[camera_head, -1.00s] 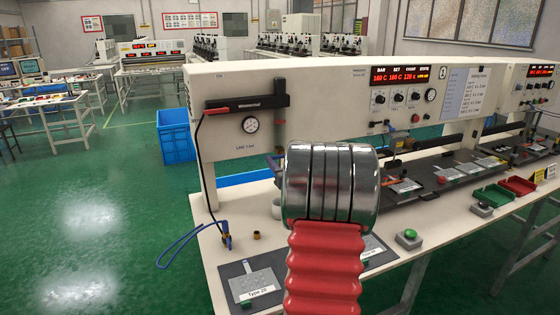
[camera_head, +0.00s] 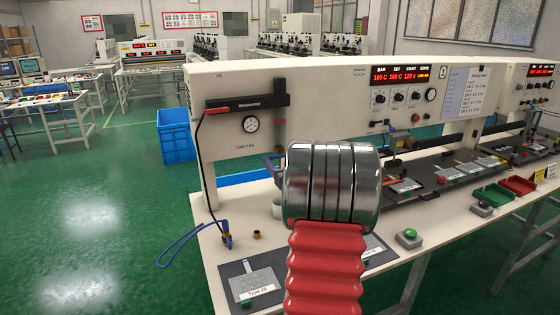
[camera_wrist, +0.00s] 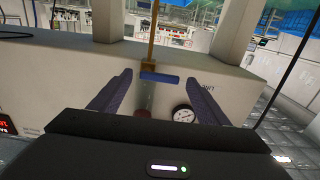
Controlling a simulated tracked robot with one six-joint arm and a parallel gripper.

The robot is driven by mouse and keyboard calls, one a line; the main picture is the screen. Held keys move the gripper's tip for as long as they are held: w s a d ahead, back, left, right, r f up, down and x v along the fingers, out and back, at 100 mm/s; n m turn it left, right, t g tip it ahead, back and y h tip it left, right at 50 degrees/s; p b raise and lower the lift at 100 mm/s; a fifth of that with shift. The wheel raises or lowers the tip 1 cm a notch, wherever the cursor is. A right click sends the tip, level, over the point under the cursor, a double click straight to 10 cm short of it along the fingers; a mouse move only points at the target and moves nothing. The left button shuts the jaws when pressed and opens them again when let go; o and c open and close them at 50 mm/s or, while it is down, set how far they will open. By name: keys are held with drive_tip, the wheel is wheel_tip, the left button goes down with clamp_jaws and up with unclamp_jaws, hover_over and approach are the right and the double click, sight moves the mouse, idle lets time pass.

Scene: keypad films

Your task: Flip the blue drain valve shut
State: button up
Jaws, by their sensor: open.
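In the wrist view, a short blue lever (camera_wrist: 160,78) lies crosswise at the lower end of a brass stem (camera_wrist: 152,40). My gripper (camera_wrist: 158,75) is open, with one finger on each side of the lever. I cannot tell whether either finger touches it. In the head view, part of my gripper (camera_head: 273,161) shows just left of my arm's metal band. The blue lever does not show in the head view; my arm probably hides it.
A green button box (camera_head: 408,238) stands right of my arm.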

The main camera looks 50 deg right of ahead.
drive_tip(key=v, duration=1.3)
drive_tip(key=shift+s, duration=0.15)
drive_tip(key=shift+f, duration=0.1)
drive_tip(key=s+d+f+m+g+h, duration=0.1)
drive_tip(key=s+d+f+m+g, duration=0.15)
drive_tip(key=s+f+g, duration=0.5)
drive_tip(key=s+a+f+g+y, duration=0.1)
drive_tip(key=a+f+g+y, duration=0.15)
drive_tip(key=a+f, duration=0.3)
drive_tip(key=a+r+n+y, duration=0.2)
drive_tip(key=a, duration=1.4)
drive_tip(key=a+r+n+y, duration=0.3)
drive_tip(key=a, duration=1.3)
drive_tip(key=a+r+n+y, duration=0.2)
drive_tip(key=a+r+n, duration=0.1)
drive_tip(key=a, duration=1.3)
drive_tip(key=shift+w+a+r+y, duration=0.15)
drive_tip(key=shift+w+a+y, duration=0.1)
drive_tip(key=shift+a+y, duration=0.1)
